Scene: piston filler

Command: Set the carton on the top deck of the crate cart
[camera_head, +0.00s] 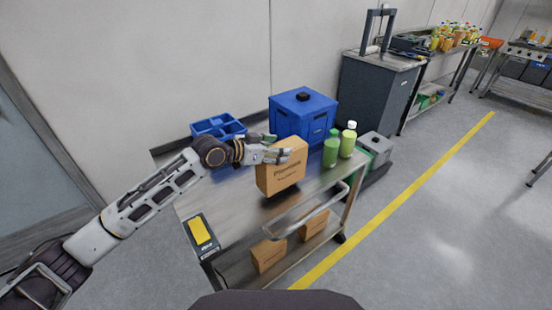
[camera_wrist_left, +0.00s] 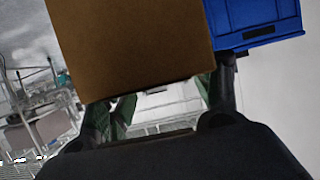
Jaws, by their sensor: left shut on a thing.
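The brown carton (camera_head: 281,173) is at the top deck (camera_head: 232,205) of the metal crate cart, near its front edge. I cannot tell whether its base touches the deck. My left gripper (camera_head: 284,155) is shut on the carton's upper part, its arm reaching in from the left. In the left wrist view the carton (camera_wrist_left: 130,40) fills the upper middle between the green-padded fingers (camera_wrist_left: 160,100). The right gripper is not in view.
More cartons (camera_head: 268,254) sit on the lower shelf. The deck's left front is clear.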

